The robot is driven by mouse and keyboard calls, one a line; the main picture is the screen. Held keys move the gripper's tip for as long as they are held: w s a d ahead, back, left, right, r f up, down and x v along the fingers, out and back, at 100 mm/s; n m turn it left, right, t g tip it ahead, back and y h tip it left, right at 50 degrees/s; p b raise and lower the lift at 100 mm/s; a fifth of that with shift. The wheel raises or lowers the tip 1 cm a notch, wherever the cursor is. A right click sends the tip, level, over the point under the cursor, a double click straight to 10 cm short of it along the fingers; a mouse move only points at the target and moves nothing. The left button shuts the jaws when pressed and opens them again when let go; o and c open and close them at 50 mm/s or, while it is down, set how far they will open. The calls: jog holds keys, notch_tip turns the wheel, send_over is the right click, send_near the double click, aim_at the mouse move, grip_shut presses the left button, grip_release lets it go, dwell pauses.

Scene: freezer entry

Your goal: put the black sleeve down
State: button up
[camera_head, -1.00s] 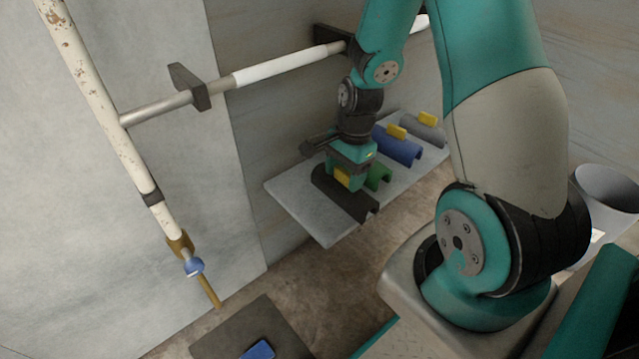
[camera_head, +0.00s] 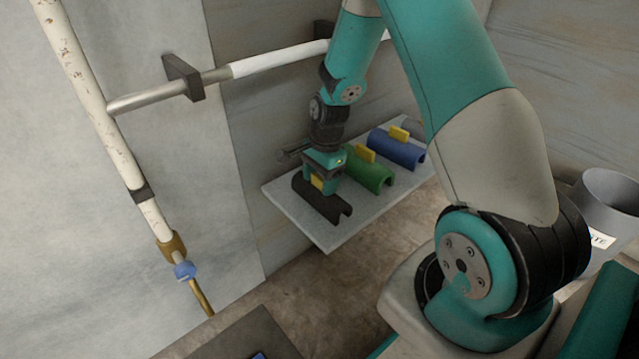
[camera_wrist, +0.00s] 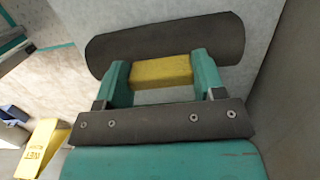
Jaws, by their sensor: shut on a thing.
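The black sleeve (camera_head: 333,209) is a dark half-pipe with a yellow tab (camera_head: 317,182). It is at the left end of the grey shelf (camera_head: 335,238). My gripper (camera_head: 320,184) is shut on the yellow tab from above. In the wrist view, the tab (camera_wrist: 161,71) is between the two teal fingers, and the black sleeve (camera_wrist: 200,38) lies crosswise beyond them. The sleeve looks level and at or very close to the shelf surface; I cannot tell whether it touches. My gripper hides part of it.
A green sleeve (camera_head: 376,177) and a blue sleeve (camera_head: 402,154), with yellow tabs, sit to the right on the shelf. A white-wrapped pipe (camera_head: 280,62) runs along the wall above. A grey bin (camera_head: 612,210) stands at the right. A yellow sign (camera_wrist: 42,148) shows in the wrist view.

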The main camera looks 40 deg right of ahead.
jog(key=o, duration=0.9)
notch_tip(320, 180, up, 7)
jog(key=d+p, duration=0.1)
jog(key=p, duration=0.2)
jog(key=s+a+r+n+y, duration=0.1)
jog(key=s+a+r+n, duration=0.2)
jog(key=a+r+n, duration=0.3)
jog(key=s+a+r+n, duration=0.3)
jog(key=a+r+n, duration=0.2)
jog(key=a+r, duration=0.25)
jog(key=s+a+r+n, duration=0.2)
jog(key=s+a+n, duration=0.1)
jog(key=s+n, duration=0.1)
jog(key=s+a+r+n+y, duration=0.1)
jog(key=s+a+r+n, duration=0.1)
jog(key=s+n, duration=0.3)
jog(key=s+a+r+n, duration=0.3)
jog(key=s+a+n, duration=0.1)
jog(key=s, duration=0.3)
jog(key=shift+s+a+n, duration=0.15)
jog(key=shift+a+n, duration=0.25)
jog(key=shift+a, duration=0.15)
